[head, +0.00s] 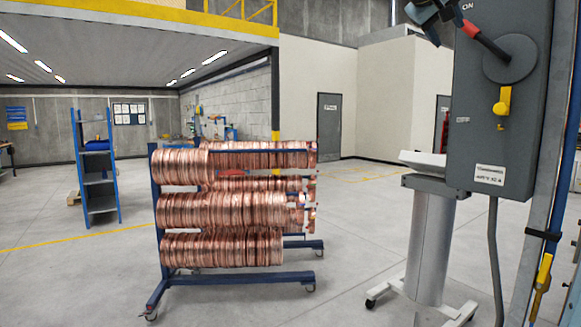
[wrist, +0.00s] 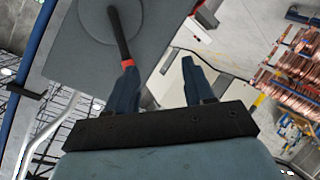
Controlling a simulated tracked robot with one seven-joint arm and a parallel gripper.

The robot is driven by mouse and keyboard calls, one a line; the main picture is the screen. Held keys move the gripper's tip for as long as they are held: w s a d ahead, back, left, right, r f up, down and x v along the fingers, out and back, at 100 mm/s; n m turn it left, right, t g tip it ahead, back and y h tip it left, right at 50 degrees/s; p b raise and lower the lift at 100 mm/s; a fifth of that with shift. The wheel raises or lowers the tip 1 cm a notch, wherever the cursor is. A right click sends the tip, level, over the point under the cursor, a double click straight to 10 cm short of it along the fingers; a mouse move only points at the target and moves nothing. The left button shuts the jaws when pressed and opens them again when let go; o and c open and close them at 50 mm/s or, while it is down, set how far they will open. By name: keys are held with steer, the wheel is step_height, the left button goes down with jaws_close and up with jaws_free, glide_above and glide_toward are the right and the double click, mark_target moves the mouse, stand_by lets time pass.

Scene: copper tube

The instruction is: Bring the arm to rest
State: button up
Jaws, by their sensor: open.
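My gripper (head: 436,18) is at the top right of the head view, partly cut off by the frame edge. It is beside the red-banded end of a dark lever (head: 489,44) on a grey switch box (head: 470,130). In the wrist view my gripper (wrist: 159,63) has its two blue fingers spread apart with nothing held between them. The lever (wrist: 120,38) reaches down to the left finger there, its red band near that fingertip. I cannot tell whether they touch. Most of my arm is out of view.
A wheeled rack of copper coils (head: 220,211) stands at the middle of the head view. A white pedestal (head: 431,245) stands below the switch box. A blue shelf (head: 98,180) is at the left. Open floor (head: 70,280) lies around the rack.

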steer(key=s+a+f+g+y, duration=0.1)
steer(key=s+a+f+y, duration=0.2)
steer(key=s+f, duration=0.5)
steer(key=s+a+f+g+y, duration=0.1)
steer(key=s+a+f+y, duration=0.2)
steer(key=f, duration=1.9)
steer(key=s+a+f+n+y, duration=0.1)
steer(key=s+a+f+y, duration=0.3)
steer(key=s+f, duration=0.9)
step_height(320, 180, down, 3)
steer(key=a, duration=0.2)
steer(key=shift+a+r+g, duration=0.2)
steer(key=shift+a+g, duration=0.1)
steer(key=shift+g, duration=0.1)
steer(key=shift+c, duration=1)
